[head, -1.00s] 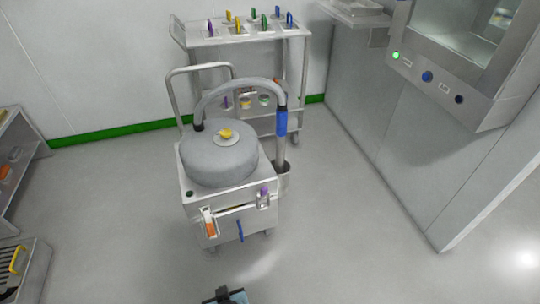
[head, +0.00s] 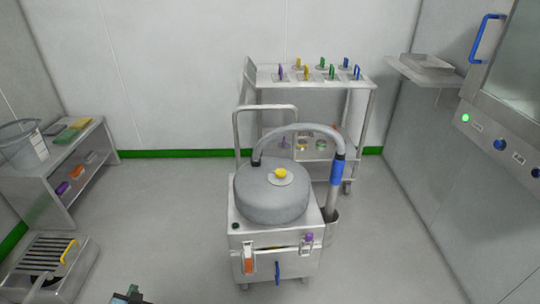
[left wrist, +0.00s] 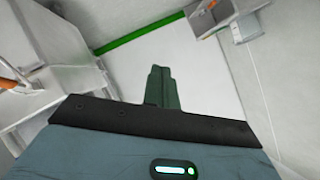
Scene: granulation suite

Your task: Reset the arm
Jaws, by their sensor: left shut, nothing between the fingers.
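My left gripper (head: 132,292) just shows at the bottom edge of the head view, left of the middle. In the left wrist view its two dark green fingers (left wrist: 159,86) lie together, shut with nothing between them. They point toward open floor and are apart from every object. My right gripper is not in either view.
A wheeled vacuum unit (head: 272,192) with a hose stands in the middle, before a steel cart (head: 308,78) with coloured-handled items. A shelf bench (head: 48,165) and low steel unit (head: 62,285) are at left, a machine cabinet (head: 440,190) at right. Floor between is clear.

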